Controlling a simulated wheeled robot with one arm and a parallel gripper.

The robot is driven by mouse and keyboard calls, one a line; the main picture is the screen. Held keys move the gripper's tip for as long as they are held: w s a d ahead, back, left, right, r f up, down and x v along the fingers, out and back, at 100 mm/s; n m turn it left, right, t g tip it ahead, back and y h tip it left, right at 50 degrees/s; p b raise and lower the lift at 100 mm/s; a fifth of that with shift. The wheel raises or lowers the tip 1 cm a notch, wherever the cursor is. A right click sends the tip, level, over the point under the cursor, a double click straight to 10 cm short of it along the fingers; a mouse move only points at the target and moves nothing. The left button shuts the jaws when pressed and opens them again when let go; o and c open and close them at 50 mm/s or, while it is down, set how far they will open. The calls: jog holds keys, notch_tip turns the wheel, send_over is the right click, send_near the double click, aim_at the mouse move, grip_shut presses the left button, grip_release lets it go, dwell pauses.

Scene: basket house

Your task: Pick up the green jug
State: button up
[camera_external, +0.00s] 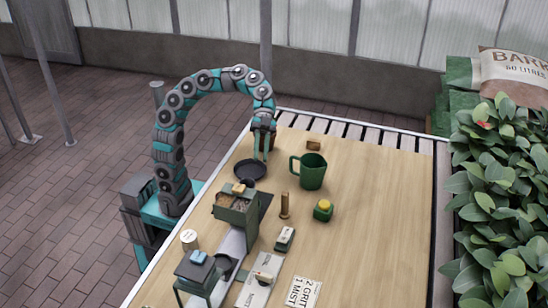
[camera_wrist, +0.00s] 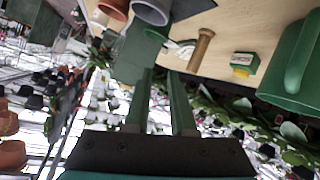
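The green jug (camera_external: 313,172) stands upright on the wooden table, with its handle on the left in the external view. In the wrist view the jug (camera_wrist: 290,75) is at the right edge, partly cut off, with its handle showing. My gripper (camera_external: 261,157) points down to the left of the jug, above the area by the black dish, and is apart from the jug. In the wrist view my gripper (camera_wrist: 163,75) has its two green fingers spread, with an empty gap between them.
The black dish (camera_external: 250,171) lies left of the jug. A small brown block (camera_external: 314,144) is behind it. A wooden peg (camera_external: 285,207) and a green box with a yellow top (camera_external: 323,211) stand in front. The table (camera_external: 375,200) is clear right of the jug.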

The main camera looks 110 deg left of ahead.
aim_at(292, 166)
jog(key=w+a+f+t+y+b, duration=0.15)
jog(key=w+a, duration=0.25)
jog(key=a, duration=0.4)
jog(key=w+a+f+t+p, duration=0.1)
jog(key=w+a+t, duration=0.2)
jog(key=a, duration=0.4)
jog(key=d+f+m, duration=0.1)
jog(key=d+f+g+h, duration=0.1)
jog(key=f, duration=0.1)
jog(key=d+f+m+g, duration=0.1)
jog(key=shift+s+d+f+m+g, duration=0.1)
jog(key=shift+s+f+m+g, duration=0.15)
jog(key=shift+s+f+m, duration=0.05)
jog(key=shift+h, duration=0.25)
jog(key=shift+p+x, duration=0.6)
jog(key=shift+x, duration=3.25)
jog(key=shift+w, duration=0.1)
grip_shut()
